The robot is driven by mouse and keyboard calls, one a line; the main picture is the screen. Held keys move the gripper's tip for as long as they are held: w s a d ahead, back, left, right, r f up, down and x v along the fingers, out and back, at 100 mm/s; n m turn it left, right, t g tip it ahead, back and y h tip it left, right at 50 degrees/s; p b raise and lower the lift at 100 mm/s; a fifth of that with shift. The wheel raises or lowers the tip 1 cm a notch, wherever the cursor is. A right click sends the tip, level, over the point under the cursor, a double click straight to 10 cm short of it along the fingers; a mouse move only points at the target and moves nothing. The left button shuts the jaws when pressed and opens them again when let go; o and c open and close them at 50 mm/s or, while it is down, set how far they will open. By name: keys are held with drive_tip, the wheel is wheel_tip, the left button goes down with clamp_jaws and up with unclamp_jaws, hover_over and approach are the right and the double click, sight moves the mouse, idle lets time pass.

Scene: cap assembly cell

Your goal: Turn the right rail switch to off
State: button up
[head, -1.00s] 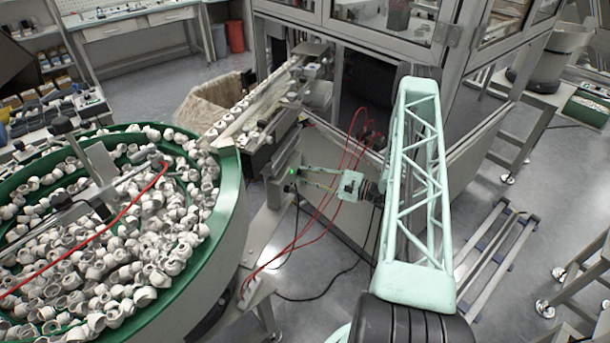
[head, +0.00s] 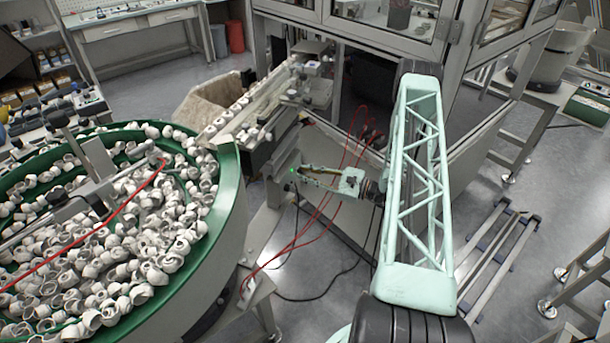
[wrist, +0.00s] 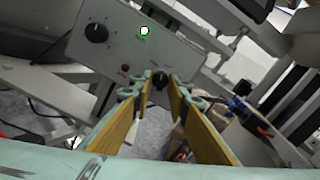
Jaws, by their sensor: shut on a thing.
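A grey control box (wrist: 125,45) fills the upper left of the wrist view, tilted in the picture. The black switch knob (wrist: 160,79) sits on its lower right part, between my fingertips. My gripper (wrist: 160,84) is shut on this knob, with a tan-padded finger on each side. The fingers hide part of the knob, and I cannot read its marking or setting. In the head view, my gripper (head: 295,178) reaches left to the box (head: 276,176) below the rail (head: 262,108).
The box also carries a larger black dial (wrist: 97,33), a lit lamp (wrist: 144,30) and a small red button (wrist: 125,68). A green-rimmed bowl of white caps (head: 232,190) stands at the left. Red hoses (head: 345,150) hang close behind my gripper.

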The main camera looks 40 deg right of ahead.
drive_tip(key=shift+a+m+b, duration=0.1)
drive_tip(key=shift+m+b, duration=0.2)
drive_tip(key=shift+m, duration=1.9)
drive_tip(key=o, duration=0.8)
drive_tip(key=shift+o, duration=0.2)
drive_tip(key=shift+s, duration=0.15)
drive_tip(key=v, duration=1.1)
drive_tip(key=shift+s, duration=0.35)
